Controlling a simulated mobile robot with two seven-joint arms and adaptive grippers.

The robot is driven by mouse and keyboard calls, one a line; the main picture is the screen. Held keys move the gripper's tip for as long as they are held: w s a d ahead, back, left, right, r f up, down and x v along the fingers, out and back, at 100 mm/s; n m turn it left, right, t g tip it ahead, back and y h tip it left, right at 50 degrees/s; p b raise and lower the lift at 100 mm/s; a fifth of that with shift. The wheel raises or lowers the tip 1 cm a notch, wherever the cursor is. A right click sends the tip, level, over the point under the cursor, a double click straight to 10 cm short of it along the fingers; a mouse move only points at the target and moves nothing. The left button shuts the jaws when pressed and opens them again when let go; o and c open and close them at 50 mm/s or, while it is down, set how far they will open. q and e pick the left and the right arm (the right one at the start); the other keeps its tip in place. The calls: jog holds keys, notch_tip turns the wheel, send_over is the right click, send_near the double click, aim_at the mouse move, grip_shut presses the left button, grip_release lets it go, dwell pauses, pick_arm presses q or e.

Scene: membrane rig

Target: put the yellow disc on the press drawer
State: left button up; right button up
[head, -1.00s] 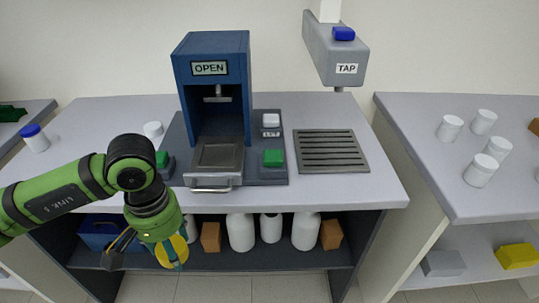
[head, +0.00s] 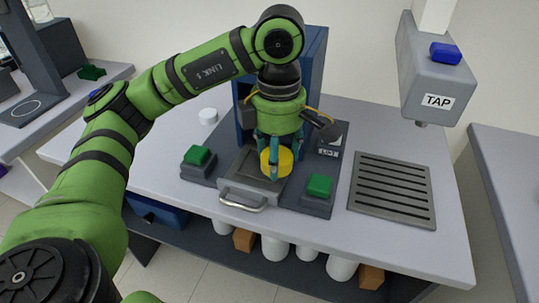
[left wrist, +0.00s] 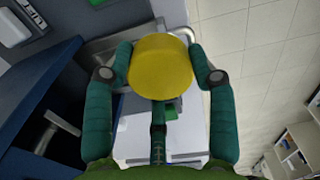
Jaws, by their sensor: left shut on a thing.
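The yellow disc (head: 277,161) is held in my left gripper (head: 270,160), over the press drawer (head: 248,182), a grey metal tray with a bar handle at its front. In the left wrist view, the disc (left wrist: 160,63) sits between the green fingers (left wrist: 160,75), and the drawer (left wrist: 95,45) shows partly behind it. I cannot tell whether the disc touches the drawer. The blue press (head: 315,65) stands behind, mostly hidden by my left arm. My right gripper is not in view.
Green buttons stand left (head: 198,156) and right (head: 319,186) of the drawer. A slotted drain grate (head: 392,190) lies at the right under the tap (head: 428,75). Bare counter lies in front of the grate.

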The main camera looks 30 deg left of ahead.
pick_arm(q)
jog(key=shift+w+a+n, duration=0.25)
jog(key=shift+w+n, duration=0.05)
jog(key=w+a+f+p, duration=0.1)
jog(key=w+a+f, duration=0.1)
jog(key=w+a+f+p, duration=0.1)
jog(key=w+a+f, duration=0.1)
jog(key=a, duration=0.1)
jog(key=w+a+f+p, duration=0.1)
jog(key=w+a+f, duration=0.1)
jog(key=a, duration=0.1)
jog(key=shift+w+f, duration=0.2)
jog(key=shift+w, duration=0.2)
jog(key=shift+w+a+f, duration=0.1)
jog(key=shift+f, duration=0.1)
notch_tip(320, 180, down, 3)
jog(key=shift+f+p, duration=0.1)
jog(key=shift+p, duration=0.8)
jog(key=shift+f, duration=0.4)
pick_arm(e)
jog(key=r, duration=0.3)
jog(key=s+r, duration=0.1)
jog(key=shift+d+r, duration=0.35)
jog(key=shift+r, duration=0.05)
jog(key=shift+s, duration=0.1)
